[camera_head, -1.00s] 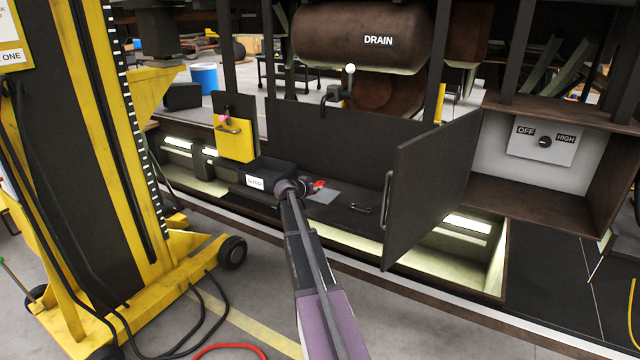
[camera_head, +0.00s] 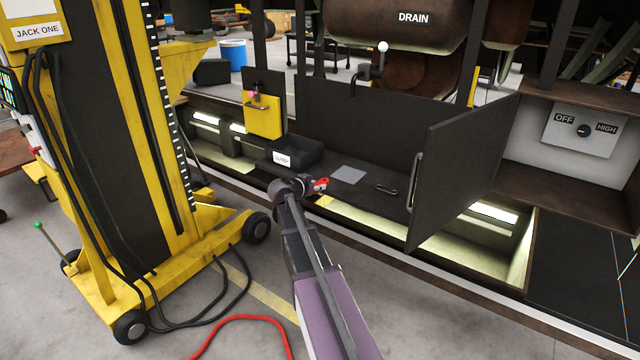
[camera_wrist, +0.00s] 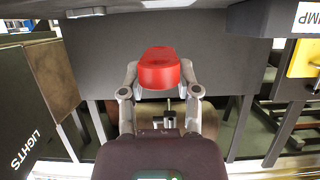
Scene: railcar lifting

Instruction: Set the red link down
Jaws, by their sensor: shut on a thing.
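The red link (camera_wrist: 159,70) is a rounded red block held between the two fingers of my gripper (camera_wrist: 160,85) in the wrist view. In the head view the red link (camera_head: 321,184) shows small at the end of my arm. My gripper (camera_head: 312,186) is shut on it, in front of the dark shelf's front edge. A black tray (camera_head: 296,153) with a white label stands on the shelf, behind and left of the link. A grey square plate (camera_head: 348,175) lies flat on the shelf to the right. Any gap beneath the link is hard to tell.
An open dark door (camera_head: 460,165) with a handle stands at the right. A yellow jack (camera_head: 150,180) with a wheeled base stands at the left. A yellow box (camera_head: 263,117) hangs at the back. A red hose (camera_head: 245,318) lies on the floor.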

